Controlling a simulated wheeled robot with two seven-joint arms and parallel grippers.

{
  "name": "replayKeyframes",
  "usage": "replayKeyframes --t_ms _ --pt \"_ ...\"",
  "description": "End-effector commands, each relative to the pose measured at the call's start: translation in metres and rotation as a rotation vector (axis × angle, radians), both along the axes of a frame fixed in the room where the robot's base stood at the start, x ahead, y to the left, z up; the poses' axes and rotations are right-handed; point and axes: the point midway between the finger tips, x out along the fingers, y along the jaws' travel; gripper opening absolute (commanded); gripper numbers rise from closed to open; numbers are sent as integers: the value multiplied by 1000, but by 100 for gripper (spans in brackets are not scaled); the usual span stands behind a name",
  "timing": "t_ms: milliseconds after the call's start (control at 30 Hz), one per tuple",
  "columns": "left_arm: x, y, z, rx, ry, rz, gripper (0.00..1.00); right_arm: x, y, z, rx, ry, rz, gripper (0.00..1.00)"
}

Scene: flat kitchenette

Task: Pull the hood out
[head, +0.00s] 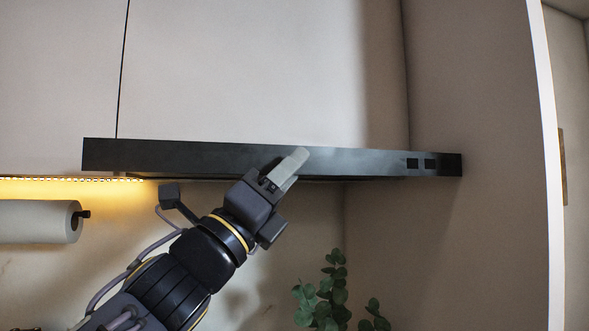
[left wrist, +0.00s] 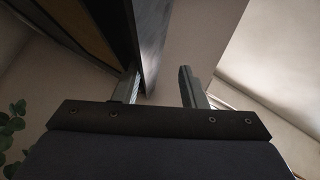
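The hood (head: 210,156) is a long dark front strip under the white upper cabinets, with two small dark squares near its right end. My left gripper (head: 296,161) reaches up from below, its grey fingers overlapping the middle of the strip in the head view. In the left wrist view the two fingers (left wrist: 160,88) stand apart. The dark hood panel (left wrist: 163,38) comes down between them, close to the left finger, with a clear gap to the right finger. I cannot tell whether the left finger touches it. My right gripper is out of view.
A paper towel roll (head: 38,221) hangs below the cabinets at the left, near a lit strip. A green plant (head: 327,293) stands below the hood, right of my left arm. A side wall (head: 480,90) closes off the right. The space in front of the hood looks free.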

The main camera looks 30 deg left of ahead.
Motion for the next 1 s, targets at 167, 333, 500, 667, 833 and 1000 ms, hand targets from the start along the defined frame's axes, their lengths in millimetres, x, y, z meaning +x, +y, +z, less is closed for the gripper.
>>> replayKeyframes --t_ms 167,333,500,667,833,1000 --pt "-28 6 -22 0 -6 0 37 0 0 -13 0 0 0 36" --pt "-43 10 -33 -1 -4 -1 37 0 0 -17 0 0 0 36" --pt "-45 11 -36 0 -2 -1 37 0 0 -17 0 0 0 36" --pt "-45 11 -36 0 -1 0 37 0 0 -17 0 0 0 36" --pt "-45 11 -36 -1 -1 0 37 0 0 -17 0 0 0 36" --pt "-44 12 -37 -17 7 -3 37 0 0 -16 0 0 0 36"
